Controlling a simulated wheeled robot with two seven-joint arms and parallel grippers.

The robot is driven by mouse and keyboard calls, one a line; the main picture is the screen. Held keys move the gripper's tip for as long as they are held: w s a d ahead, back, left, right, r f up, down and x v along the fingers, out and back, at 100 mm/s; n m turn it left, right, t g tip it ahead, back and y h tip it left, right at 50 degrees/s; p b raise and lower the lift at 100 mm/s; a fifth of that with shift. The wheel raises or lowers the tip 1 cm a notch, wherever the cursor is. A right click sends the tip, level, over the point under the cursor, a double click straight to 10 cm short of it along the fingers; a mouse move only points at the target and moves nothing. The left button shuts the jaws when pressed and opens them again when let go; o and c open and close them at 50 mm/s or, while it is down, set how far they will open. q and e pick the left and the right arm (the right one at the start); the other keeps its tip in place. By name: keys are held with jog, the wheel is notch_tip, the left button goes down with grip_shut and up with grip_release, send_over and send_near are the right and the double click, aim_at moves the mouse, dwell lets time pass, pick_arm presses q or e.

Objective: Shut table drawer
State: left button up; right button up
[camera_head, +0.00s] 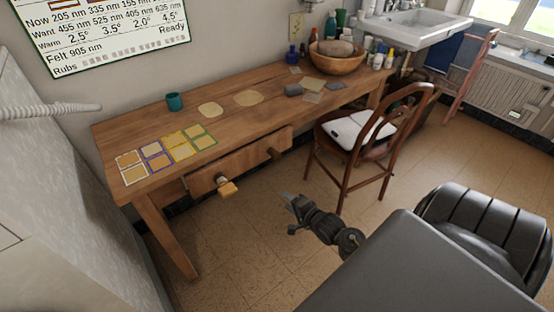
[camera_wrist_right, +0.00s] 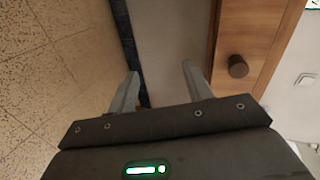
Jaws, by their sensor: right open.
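The wooden table (camera_head: 150,108) stands along the wall in the head view. Its drawer (camera_head: 248,160) is under the front edge, and its front seems to stand a little out from the table. My left gripper is not in view.
A wooden chair (camera_head: 345,175) with a white cushion stands right of the drawer. On the table are a teal cup (camera_head: 174,102), flat cards and a wooden bowl (camera_head: 350,65). Floor in front of the drawer is clear.

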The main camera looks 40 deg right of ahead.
aim_at(277, 157)
jog(key=w+d+r+m+t+b, duration=0.1)
jog(key=d+r+m+t, duration=0.4)
jog(key=r, duration=0.6)
jog(key=shift+m+g, duration=0.4)
jog(key=shift+g, duration=0.2)
jog(key=w, duration=0.3)
jog(key=w+b, duration=0.1)
jog(key=w, duration=0.2)
jog(key=w+b, duration=0.1)
jog(key=w, duration=0.3)
jog(key=shift+a+f, duration=0.2)
jog(key=shift+f, duration=0.2)
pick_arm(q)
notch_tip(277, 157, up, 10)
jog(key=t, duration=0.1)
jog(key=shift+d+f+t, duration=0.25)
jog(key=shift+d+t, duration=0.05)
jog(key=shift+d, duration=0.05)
pick_arm(e)
jog(key=shift+w, duration=0.55)
grip_shut()
